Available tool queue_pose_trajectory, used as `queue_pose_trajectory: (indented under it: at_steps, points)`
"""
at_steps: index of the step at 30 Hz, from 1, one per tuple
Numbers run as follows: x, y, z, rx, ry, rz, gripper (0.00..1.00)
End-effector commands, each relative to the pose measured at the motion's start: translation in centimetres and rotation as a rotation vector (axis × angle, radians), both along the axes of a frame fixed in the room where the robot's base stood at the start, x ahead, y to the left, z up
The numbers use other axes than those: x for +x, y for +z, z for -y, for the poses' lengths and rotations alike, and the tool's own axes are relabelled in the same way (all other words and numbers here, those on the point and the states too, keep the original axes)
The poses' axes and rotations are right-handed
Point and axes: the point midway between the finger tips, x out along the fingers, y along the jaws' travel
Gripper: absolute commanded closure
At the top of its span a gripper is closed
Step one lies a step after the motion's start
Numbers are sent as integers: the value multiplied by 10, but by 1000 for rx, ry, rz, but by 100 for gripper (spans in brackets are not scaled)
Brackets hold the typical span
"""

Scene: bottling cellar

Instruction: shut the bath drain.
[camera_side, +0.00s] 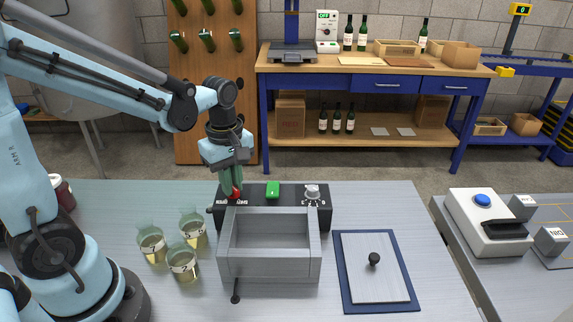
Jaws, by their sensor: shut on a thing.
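The grey rectangular bath (268,275) stands open-topped in the middle of the metal table. A black control panel (256,208) runs along its back, with a red knob (235,195) at left, a green switch (273,191) in the middle and a silver dial (312,191) at right. A small black lever with a round end (236,297) sticks out low at the bath's front left; it looks like the drain handle. My gripper (232,191) points down at the panel's left end, its fingers shut on the red knob, partly hiding it.
Several glass beakers of yellowish liquid (183,265) stand close left of the bath. A flat plate with a black knob (374,259) lies on a blue mat (345,290) at right. A white device with a blue button (487,225) is farther right. The table in front is clear.

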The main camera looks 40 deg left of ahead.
Motion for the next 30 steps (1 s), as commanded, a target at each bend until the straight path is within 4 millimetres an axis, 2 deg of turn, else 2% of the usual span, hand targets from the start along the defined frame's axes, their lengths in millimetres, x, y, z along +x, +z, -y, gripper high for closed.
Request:
queue_pose_trajectory:
  at_steps: [9, 23, 24, 28, 30]
  points:
    - [0, 0, 0, -1, 96, -1, 100]
    - [0, 0, 0, -1, 111, -1, 100]
    - [0, 0, 0, -1, 110, -1, 83]
    - [0, 0, 0, -1, 109, -1, 63]
    - [0, 0, 0, -1, 109, -1, 61]
